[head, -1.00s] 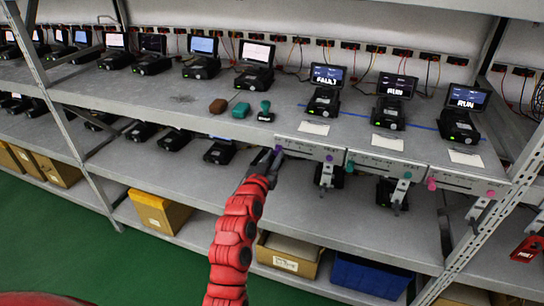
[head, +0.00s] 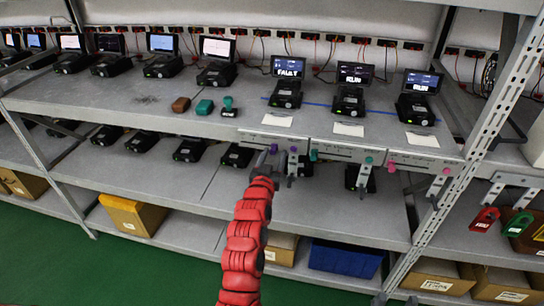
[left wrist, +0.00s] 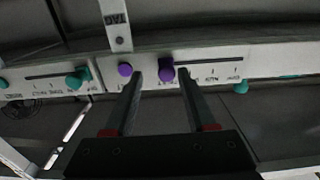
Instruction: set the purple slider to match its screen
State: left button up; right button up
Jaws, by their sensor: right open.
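The purple slider knob (head: 274,148) is on the leftmost label plate (head: 255,138), partway along its slot. It also shows in the left wrist view (left wrist: 166,71). A second purple knob (left wrist: 125,69) sits beside it, near the hanging tag clip. The screen (head: 288,68) above this plate reads FAULTY. My left gripper (head: 265,158) is at the plate. In the left wrist view my left gripper (left wrist: 160,75) is open, its fingers either side of the slider knob with gaps. The plate's printed marks are too small to read. My right gripper is not in view.
Plates with teal (head: 313,155) and pink (head: 391,166) sliders lie to the right, under screens reading RUN. A blue bin (head: 342,258) is below.

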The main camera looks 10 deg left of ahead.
pick_arm(q)
jog(key=shift+a, duration=0.25)
jog(key=shift+s+f, duration=0.2)
jog(key=shift+s, duration=0.2)
jog(key=s, duration=1.6)
jog(key=shift+s+a, duration=0.2)
jog(key=shift+s, duration=0.1)
jog(key=shift+r, duration=0.15)
